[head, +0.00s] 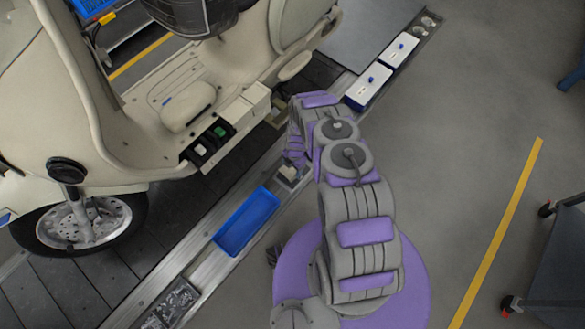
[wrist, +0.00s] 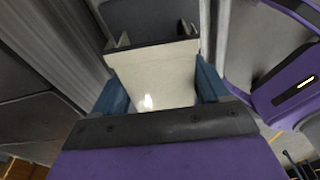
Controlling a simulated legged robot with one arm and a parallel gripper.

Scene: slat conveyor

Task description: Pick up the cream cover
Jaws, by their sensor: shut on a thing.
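In the wrist view the cream cover (wrist: 150,75) is a pale, glossy panel between the two blue fingers of my gripper (wrist: 160,88). The fingers are shut on its left and right sides, and a dark edge piece shows at its far end. In the head view my gripper (head: 291,166) is low over the side rail of the conveyor, right of the cream scooter (head: 130,125). A small pale patch of the cover (head: 288,173) shows there; my arm hides much of the rest. I cannot tell whether the cover touches the rail.
An empty-looking blue tray (head: 217,239) lies on the rail, left of and below my gripper. The scooter has an open bay (head: 207,141) with a green part.

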